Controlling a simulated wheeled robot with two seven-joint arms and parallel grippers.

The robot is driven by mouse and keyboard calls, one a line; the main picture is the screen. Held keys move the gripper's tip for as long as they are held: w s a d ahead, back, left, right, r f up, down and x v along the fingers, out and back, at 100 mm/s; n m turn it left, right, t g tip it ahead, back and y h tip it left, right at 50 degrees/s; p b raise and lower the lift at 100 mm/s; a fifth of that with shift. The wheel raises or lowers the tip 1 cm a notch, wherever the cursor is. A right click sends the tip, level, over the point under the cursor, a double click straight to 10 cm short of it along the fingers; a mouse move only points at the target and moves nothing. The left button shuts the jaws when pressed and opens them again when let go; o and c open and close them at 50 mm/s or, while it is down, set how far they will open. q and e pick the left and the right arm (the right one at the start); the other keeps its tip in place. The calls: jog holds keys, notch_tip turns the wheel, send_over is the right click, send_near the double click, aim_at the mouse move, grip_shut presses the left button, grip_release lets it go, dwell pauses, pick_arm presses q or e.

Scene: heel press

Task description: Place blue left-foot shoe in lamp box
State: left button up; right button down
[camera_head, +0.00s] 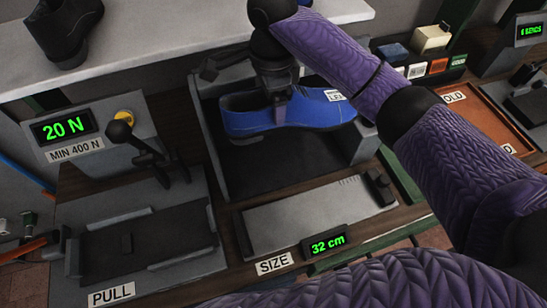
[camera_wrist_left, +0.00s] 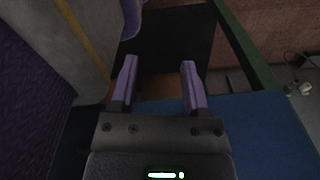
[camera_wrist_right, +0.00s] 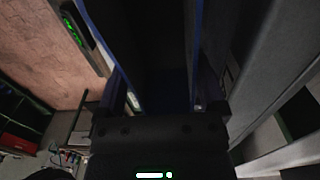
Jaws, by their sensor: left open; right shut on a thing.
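Whether the sole touches the floor cannot be told. In the right wrist view the shoe's dark opening and blue edges (camera_wrist_right: 196,45) lie between the fingers. My left gripper (camera_wrist_left: 159,82) is open and empty; it is out of the head view.
A PULL rig (camera_head: 145,245) with a lever and a 20 N display stands at the left. A SIZE plate (camera_head: 320,215) reading 32 cm lies in front of the box. A dark shoe (camera_head: 68,30) stands on the shelf (camera_head: 150,45) above. An orange-brown tray (camera_head: 500,115) is at right.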

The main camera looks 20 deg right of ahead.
notch_tip(320, 180, down, 18)
jog(key=b, duration=0.5)
jog(key=shift+r, duration=0.25)
jog(key=shift+c, duration=0.3)
grip_release()
jog(key=shift+o, duration=0.3)
notch_tip(320, 180, up, 11)
jog(key=p, duration=0.4)
jog(key=shift+r, duration=0.55)
